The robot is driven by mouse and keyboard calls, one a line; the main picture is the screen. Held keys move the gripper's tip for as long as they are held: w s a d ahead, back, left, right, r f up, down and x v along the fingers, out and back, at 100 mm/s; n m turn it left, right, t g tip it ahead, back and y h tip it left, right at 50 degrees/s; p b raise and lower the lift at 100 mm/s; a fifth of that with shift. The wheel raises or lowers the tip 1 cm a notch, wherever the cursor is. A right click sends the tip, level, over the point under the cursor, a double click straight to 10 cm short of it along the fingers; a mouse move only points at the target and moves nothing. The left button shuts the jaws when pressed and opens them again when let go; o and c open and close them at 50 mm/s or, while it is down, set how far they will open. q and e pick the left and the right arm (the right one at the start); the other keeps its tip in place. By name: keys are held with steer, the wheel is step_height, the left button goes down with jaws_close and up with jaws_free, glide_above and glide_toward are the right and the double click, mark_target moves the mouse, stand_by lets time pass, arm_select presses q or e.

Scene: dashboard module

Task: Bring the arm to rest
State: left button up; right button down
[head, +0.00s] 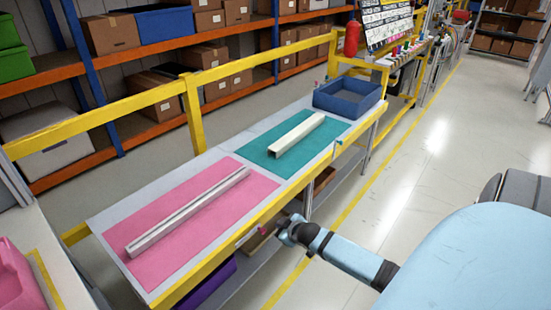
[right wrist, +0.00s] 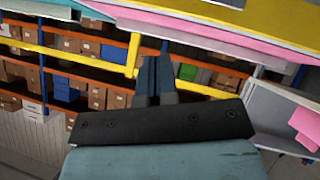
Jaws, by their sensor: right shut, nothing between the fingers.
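My right gripper (head: 284,232) is beside the front edge of the workbench, low and outside it, with its arm coming in from the lower right. In the right wrist view its two dark fingers (right wrist: 156,75) lie together, with nothing between them. The gripper is clear of the parts on the bench top. My left gripper does not show in either view.
The workbench has a yellow front rail (head: 215,262). A long light profile (head: 188,212) lies on a pink mat (head: 222,222), a shorter one (head: 297,135) on a teal mat (head: 262,152). A blue bin (head: 348,97) stands at the far end. The floor at right is open.

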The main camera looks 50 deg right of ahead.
steer(key=shift+s, duration=0.1)
stand_by(0.6)
steer(key=s+a+r+y+p, duration=0.1)
steer(key=s+a+r+p, duration=0.2)
steer(key=s+a, duration=0.3)
steer(key=s+a+r+y+p, duration=0.2)
steer(key=s+a, duration=0.5)
steer(key=a, duration=0.7)
steer(key=s+a+r+y+p, duration=0.2)
steer(key=s+a, duration=0.4)
steer(key=a, duration=0.4)
step_height(320, 180, up, 2)
steer(key=shift+s+a+p, duration=0.3)
steer(key=shift+a+p, duration=0.1)
steer(key=shift+p, duration=0.45)
